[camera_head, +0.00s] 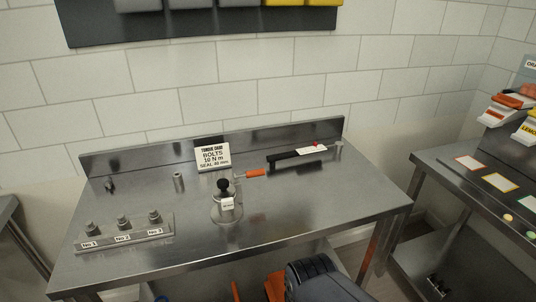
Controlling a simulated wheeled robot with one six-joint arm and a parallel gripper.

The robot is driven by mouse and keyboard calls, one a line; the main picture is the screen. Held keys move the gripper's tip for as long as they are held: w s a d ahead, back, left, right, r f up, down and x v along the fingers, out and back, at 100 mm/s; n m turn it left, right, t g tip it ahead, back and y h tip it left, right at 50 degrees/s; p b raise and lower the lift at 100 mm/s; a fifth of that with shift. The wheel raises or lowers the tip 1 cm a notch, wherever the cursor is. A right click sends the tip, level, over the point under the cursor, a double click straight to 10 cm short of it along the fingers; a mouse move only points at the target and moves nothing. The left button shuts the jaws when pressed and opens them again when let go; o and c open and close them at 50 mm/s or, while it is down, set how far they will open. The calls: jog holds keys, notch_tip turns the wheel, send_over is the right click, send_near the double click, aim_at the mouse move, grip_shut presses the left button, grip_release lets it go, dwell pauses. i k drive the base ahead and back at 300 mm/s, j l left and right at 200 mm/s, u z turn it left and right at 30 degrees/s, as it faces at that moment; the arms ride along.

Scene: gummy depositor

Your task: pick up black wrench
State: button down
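A long black wrench (284,160) lies near the back right of the steel table. A white label with a red mark covers part of its right half, and its right end is grey metal. An orange-handled tool (256,172) lies just left and in front of its black end; I cannot tell whether they touch. My gripper is not in view. A dark rounded part at the bottom centre looks like part of my arm, in front of the table's front edge and well apart from the wrench.
The steel table (290,210) has a raised back edge. On it are a torque card (213,155), a black-knobbed device (224,190), a small metal cylinder (178,181) and a numbered bolt holder (125,235). The table's right front is clear. Another bench (450,170) stands right.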

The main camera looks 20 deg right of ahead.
aim_at(338, 145)
jog(key=i+l, duration=0.15)
jog(key=l, duration=0.2)
jog(key=i+l, duration=0.2)
jog(key=l, duration=0.15)
jog(key=i+l, duration=0.15)
jog(key=l, duration=0.2)
jog(key=i+l, duration=0.15)
jog(key=l, duration=0.25)
